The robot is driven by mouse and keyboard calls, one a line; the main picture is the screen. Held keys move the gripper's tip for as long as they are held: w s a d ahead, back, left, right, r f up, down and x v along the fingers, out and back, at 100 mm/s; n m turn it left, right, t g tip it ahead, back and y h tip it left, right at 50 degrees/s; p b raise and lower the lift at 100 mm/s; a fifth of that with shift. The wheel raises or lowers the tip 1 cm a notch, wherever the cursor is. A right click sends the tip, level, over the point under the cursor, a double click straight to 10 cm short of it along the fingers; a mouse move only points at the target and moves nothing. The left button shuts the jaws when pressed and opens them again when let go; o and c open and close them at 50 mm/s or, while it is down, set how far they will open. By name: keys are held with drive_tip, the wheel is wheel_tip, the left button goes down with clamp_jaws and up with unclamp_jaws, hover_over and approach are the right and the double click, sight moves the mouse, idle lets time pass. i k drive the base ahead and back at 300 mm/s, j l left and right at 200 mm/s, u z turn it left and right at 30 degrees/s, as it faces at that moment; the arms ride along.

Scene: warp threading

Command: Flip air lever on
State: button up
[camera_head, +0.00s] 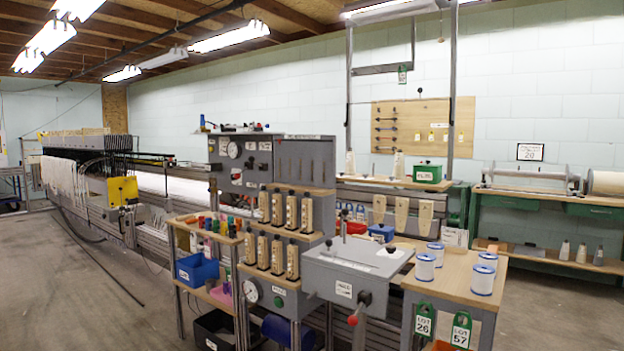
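A grey box (352,262) with a sloped top stands at front centre. On its front is a white label (343,290), too small to read for certain. Beside the label is a dark fitting with a red-tipped lever (353,319) that slants down. I cannot tell for sure whether this is the air lever or which setting it is in. A grey panel (262,150) behind has a round gauge (234,150) and small knobs. A second gauge (251,291) sits lower, left of the box. My gripper is not in view.
Wooden block holders (277,208) with several blocks stand left of the box. A bench at right bears several white spools (425,267) and green lot tags (424,320). A blue bin (197,270) is on the left cart. Open floor (50,300) lies at left.

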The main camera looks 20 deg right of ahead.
sight(237, 176)
drive_tip(key=z, duration=0.3)
drive_tip(key=i+j, duration=0.2)
drive_tip(key=i, duration=0.5)
drive_tip(key=i+j, duration=0.15)
drive_tip(key=i, duration=0.55)
drive_tip(key=i+j, duration=0.2)
drive_tip(key=i, duration=0.55)
drive_tip(key=i+j, duration=0.15)
drive_tip(key=i, duration=0.55)
drive_tip(key=i+j, duration=0.2)
drive_tip(key=i, duration=0.5)
drive_tip(key=u, duration=0.05)
